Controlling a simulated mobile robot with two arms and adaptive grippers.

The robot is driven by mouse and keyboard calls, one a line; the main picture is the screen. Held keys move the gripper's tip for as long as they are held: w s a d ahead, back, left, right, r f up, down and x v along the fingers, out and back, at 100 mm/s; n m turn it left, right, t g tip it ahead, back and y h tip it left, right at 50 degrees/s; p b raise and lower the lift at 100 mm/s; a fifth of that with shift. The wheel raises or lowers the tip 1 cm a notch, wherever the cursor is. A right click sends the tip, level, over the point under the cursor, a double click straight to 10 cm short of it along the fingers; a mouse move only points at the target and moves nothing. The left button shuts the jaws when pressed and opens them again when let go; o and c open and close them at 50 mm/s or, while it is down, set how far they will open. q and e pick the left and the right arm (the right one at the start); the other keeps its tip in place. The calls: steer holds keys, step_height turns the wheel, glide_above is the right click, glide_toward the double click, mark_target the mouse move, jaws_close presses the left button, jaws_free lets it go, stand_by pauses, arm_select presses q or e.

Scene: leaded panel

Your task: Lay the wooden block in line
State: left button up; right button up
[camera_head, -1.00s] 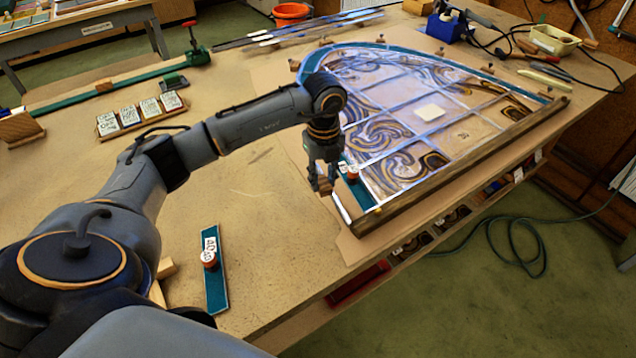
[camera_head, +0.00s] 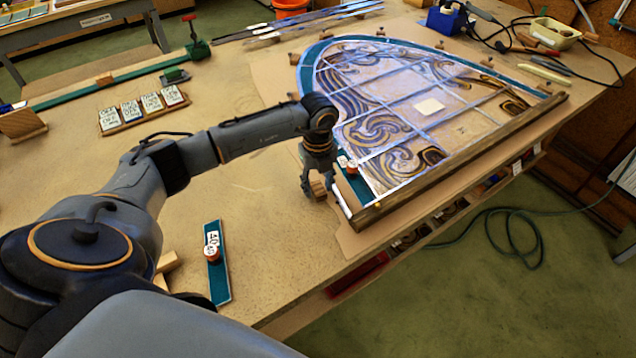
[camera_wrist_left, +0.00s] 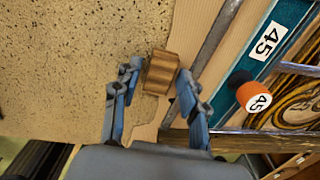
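The wooden block (camera_wrist_left: 160,72) sits between the fingertips of my left gripper (camera_wrist_left: 160,80) in the wrist view, with a finger close against each side. In the head view the block (camera_head: 318,188) shows at the tips of my left gripper (camera_head: 317,186), just left of the panel's near-left corner. Its height over the board is hard to judge. The leaded panel (camera_head: 430,107) has a wooden batten (camera_head: 465,160) along its near edge. A teal strip marked 45 (camera_wrist_left: 269,40) with an orange-and-black knob lies right of the block. My right gripper is out of view.
A teal strip marked 40 (camera_head: 217,280) lies at the near table edge. A rack of white cards (camera_head: 143,108) stands at the left. A blue soldering stand (camera_head: 447,20) and cables are at the back right. The table's middle left is clear.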

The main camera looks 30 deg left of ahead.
mark_target(318, 187)
arm_select(q)
steer(key=shift+r, duration=0.15)
steer(key=shift+r, duration=0.2)
step_height(318, 187, up, 12)
steer(key=b, duration=0.3)
steer(key=shift+f, duration=0.15)
stand_by(0.3)
